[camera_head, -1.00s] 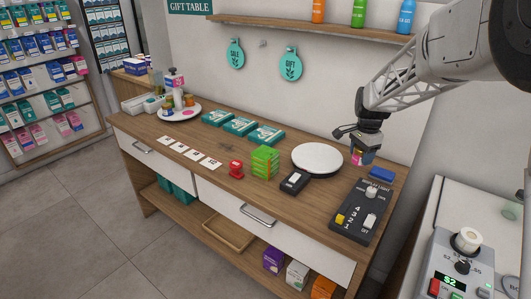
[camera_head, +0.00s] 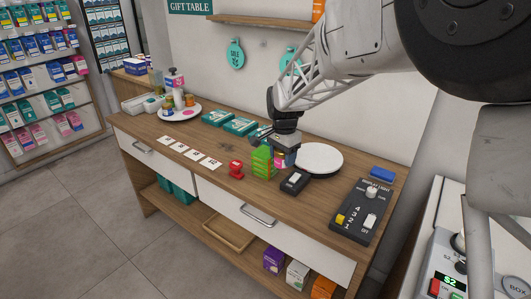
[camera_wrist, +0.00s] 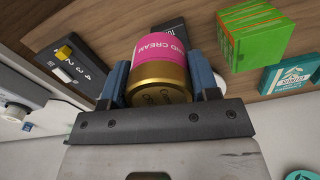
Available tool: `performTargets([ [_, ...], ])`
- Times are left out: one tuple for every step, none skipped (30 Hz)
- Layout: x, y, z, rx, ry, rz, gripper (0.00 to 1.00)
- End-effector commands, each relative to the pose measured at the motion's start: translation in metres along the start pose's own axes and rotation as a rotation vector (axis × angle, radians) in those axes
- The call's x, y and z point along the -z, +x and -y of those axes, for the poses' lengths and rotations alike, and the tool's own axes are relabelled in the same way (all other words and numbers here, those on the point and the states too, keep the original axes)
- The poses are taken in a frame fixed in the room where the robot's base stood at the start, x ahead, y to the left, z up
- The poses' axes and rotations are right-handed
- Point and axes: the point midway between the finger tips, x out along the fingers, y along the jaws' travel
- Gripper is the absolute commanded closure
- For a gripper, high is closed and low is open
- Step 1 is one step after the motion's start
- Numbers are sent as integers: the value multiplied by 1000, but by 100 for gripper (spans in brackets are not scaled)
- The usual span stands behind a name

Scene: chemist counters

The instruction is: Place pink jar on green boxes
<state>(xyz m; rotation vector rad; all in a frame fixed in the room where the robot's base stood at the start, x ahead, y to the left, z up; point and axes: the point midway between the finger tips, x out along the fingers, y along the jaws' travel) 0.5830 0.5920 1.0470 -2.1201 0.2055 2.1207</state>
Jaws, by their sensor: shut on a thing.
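The pink jar (camera_wrist: 165,48) has a pink label and a gold lid. My gripper (camera_wrist: 160,82) is shut on it, with one blue-grey finger on each side. The lid faces the wrist camera. In the head view my gripper (camera_head: 284,157) points down just right of the green boxes (camera_head: 261,163), and only a bit of pink shows under it. The green boxes are stacked on the counter; they also show at the upper right of the wrist view (camera_wrist: 254,36), apart from the jar. The head view does not clearly show the jar's height above the counter.
A white round plate (camera_head: 322,158) lies right of my gripper. A black card device (camera_head: 295,181) sits in front, a red stamp-like object (camera_head: 236,169) left of the boxes. Teal boxes (camera_head: 239,126) lie behind. A black switch panel (camera_head: 362,211) is at the right.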

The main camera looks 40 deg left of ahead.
Motion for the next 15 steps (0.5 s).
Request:
performTargets([
  [-7, 0, 4, 0, -12, 0, 70],
  [-10, -1, 5, 0, -17, 0, 70],
  [-14, -1, 7, 0, -24, 0, 70],
  [-16, -1, 8, 0, -27, 0, 70],
  [-18, -1, 9, 0, -30, 0, 70],
  [-20, -1, 10, 0, -33, 0, 70],
  [-21, -1, 10, 0, -35, 0, 70],
  [-21, -1, 11, 0, -36, 0, 70],
  [-22, -1, 11, 0, -36, 0, 70],
  [-22, -1, 11, 0, -37, 0, 70],
  [-22, -1, 11, 0, -37, 0, 70],
  [-22, -1, 11, 0, -37, 0, 70],
  [-22, -1, 11, 0, -37, 0, 70],
  [-22, -1, 11, 0, -37, 0, 70],
  [-22, -1, 11, 0, -36, 0, 70],
])
